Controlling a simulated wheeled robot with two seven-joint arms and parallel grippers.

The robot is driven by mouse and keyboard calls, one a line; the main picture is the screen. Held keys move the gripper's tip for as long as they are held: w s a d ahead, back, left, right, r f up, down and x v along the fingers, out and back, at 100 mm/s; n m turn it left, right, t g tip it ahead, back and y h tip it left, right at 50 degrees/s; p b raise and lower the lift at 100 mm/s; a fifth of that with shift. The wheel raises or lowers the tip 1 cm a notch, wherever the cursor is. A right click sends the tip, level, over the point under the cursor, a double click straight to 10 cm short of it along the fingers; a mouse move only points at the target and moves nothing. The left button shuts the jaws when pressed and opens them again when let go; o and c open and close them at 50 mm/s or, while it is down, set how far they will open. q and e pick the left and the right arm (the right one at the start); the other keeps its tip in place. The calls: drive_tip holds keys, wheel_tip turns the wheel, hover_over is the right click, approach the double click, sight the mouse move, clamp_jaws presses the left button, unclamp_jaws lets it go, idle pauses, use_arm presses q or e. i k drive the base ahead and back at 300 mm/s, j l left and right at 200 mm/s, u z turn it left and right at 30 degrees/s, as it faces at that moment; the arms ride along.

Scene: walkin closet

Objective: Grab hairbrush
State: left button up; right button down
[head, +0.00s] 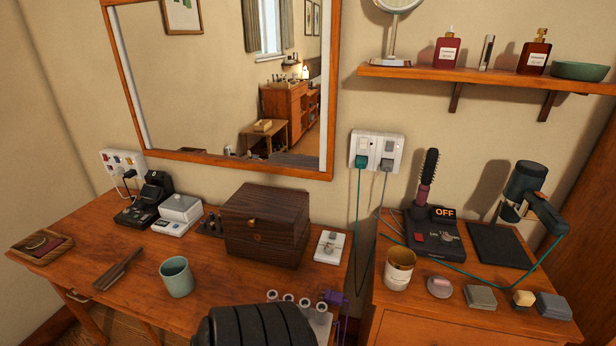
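A round brush with dark bristles and a dark red handle (428,177) stands upright in a black base (433,238) with an "OFF" display, on the right wooden cabinet. A flat, dark brown, long-handled item (118,269) lies on the left table. It looks like a brush or comb, but its bristles cannot be made out, so I cannot tell which of the two is the hairbrush. Neither of my grippers shows in the head view.
A teal cup (177,277), a dark wooden box (265,226) and a small tray (40,247) stand on the left table (225,315). A beige cup (399,270) and a hair dryer (525,190) are at the right. A black ribbed form (255,328) blocks the bottom centre.

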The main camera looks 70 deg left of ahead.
sight(113, 275)
drive_tip(key=u, duration=3.8)
drive_tip(key=j+z, duration=0.1)
drive_tip(key=z, duration=0.95)
drive_tip(key=j+z, duration=0.35)
drive_tip(key=k+j+z, duration=0.1)
drive_tip(key=j+z, duration=0.25)
drive_tip(key=j, duration=0.15)
drive_tip(key=k+j+z, duration=0.1)
drive_tip(key=j+z, duration=0.3)
drive_tip(key=k+j+z, duration=0.15)
drive_tip(key=j+z, duration=0.2)
